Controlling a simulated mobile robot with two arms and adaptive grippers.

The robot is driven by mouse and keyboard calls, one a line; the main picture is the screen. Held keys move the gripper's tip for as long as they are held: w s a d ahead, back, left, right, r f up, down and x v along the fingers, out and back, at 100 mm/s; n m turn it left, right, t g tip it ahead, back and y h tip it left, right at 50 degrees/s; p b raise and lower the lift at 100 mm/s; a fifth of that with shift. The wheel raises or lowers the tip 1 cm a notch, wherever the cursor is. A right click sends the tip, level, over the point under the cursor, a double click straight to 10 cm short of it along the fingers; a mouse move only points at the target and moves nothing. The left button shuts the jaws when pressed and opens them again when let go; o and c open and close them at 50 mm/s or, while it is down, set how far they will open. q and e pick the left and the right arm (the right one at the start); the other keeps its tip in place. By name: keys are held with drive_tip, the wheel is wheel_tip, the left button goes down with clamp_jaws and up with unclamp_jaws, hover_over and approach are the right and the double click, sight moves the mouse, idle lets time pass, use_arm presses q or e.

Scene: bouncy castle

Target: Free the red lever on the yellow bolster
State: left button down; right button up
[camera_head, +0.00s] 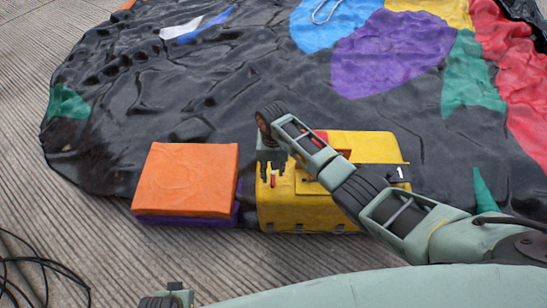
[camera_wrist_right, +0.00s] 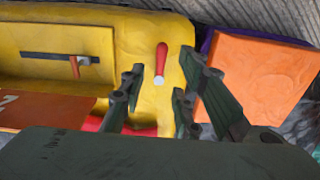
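The yellow bolster (camera_head: 300,212) lies at the front edge of the dark sheet and fills the left of the wrist view (camera_wrist_right: 140,20). A red handle with a whitish end (camera_wrist_right: 161,62) lies near its edge in the wrist view; it also shows small in the head view (camera_head: 272,181). A smaller red lever (camera_wrist_right: 75,66) sits at a dark slot on the bolster. I cannot tell which one the task means. My right gripper (camera_head: 272,168) is open above the bolster, its fingers (camera_wrist_right: 162,92) either side of the red handle's line, apparently holding nothing.
An orange block (camera_head: 186,180) on a purple one (camera_head: 190,218) stands just left of the bolster. An orange panel (camera_wrist_right: 45,112) lies on the bolster. The dark sheet (camera_head: 240,80) with coloured patches spreads behind. Black cables (camera_head: 40,265) lie at lower left on ribbed floor.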

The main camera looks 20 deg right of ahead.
wheel_tip(320, 180, up, 6)
drive_tip(key=shift+r, duration=0.2)
drive_tip(key=shift+d, duration=0.1)
idle(0.4)
